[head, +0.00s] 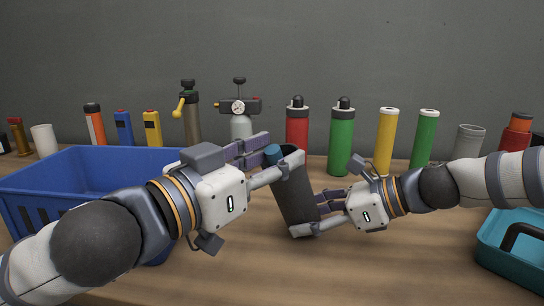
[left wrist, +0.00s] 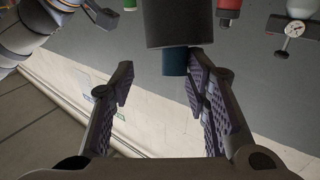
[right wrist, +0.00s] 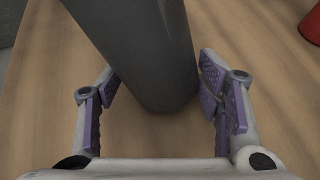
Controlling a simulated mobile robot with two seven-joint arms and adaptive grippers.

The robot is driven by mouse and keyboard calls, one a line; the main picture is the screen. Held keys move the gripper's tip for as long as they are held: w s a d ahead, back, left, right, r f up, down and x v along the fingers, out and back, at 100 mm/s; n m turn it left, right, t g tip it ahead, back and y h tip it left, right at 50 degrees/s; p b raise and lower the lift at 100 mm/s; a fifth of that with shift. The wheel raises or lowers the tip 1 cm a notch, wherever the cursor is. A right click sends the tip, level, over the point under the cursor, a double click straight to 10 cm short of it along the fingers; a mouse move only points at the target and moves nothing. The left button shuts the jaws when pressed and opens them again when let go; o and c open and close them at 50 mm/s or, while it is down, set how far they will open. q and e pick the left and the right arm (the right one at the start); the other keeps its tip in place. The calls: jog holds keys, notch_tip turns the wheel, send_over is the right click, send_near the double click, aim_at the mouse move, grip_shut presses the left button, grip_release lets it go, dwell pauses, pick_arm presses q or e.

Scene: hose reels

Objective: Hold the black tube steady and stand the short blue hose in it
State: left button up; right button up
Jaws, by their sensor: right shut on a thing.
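The black tube (head: 296,200) is tilted in the head view, its top leaning left, its lower end close to the table. My right gripper (head: 312,215) is shut on its lower part; the right wrist view shows the tube (right wrist: 150,50) between the fingers. The short blue hose (head: 272,152) shows at the tube's upper end. In the left wrist view the hose (left wrist: 175,62) sticks out past the tube's end, beside the right-hand finger. My left gripper (head: 266,160) is open at the tube's top, its fingers wide apart. How deep the hose sits is hidden.
A blue crate (head: 90,165) stands at the left, behind my left arm. A teal tray (head: 510,250) is at the right edge. Along the back stand several cylinders, including a red bottle (head: 297,128), a green bottle (head: 341,140) and a yellow tube (head: 386,140). The front middle of the table is clear.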

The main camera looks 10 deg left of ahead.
jog(key=o, duration=0.9)
jog(key=shift+o, duration=0.2)
